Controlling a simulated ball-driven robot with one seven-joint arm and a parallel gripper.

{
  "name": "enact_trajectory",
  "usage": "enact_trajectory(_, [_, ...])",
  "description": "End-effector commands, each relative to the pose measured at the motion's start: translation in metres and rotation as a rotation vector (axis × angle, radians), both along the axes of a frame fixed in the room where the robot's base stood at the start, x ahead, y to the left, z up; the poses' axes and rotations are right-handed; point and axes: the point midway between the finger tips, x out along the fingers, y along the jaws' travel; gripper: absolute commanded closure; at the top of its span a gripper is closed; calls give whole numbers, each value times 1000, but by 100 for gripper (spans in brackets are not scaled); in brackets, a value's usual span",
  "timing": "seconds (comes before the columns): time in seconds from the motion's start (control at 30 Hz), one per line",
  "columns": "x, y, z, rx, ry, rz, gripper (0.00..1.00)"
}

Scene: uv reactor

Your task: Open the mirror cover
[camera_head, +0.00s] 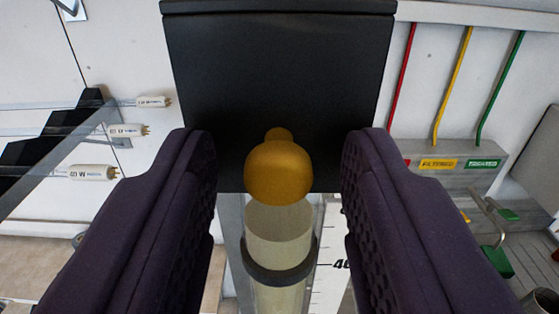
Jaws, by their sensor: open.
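The mirror cover appears to be the black flat panel (278,80) in the upper middle of the view, with a thicker strip along its top edge. A golden round knob (278,172) sticks out near its lower edge. My gripper (279,160) is open, with one dark purple finger on each side of the knob. A gap shows between the knob and each finger, and nothing is held. Whatever lies behind the panel is hidden.
Below the panel stands a clear cylinder (279,235) with a dark band, beside a white scale (333,240). Labelled tubes (92,173) lie on a rack at left. Red, yellow and green lines (452,85) run to a grey labelled box (455,177) at right.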

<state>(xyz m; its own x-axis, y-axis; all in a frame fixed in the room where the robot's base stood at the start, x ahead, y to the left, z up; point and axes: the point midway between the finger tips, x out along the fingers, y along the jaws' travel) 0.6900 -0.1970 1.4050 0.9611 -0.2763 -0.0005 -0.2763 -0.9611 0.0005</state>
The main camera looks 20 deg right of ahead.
Motion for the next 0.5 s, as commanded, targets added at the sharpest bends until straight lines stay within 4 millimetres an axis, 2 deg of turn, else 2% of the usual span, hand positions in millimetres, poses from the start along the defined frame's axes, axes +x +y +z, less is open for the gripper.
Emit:
enact_trajectory(0.03, [0, 0, 0, 0, 0, 0, 56])
enact_trajectory(0.07, [0, 0, 0, 0, 0, 0, 61])
enact_trajectory(0.23, [0, 0, 0, 0, 0, 0, 100])
enact_trajectory(0.5, [0, 0, 1, 1, 3, 0, 100])
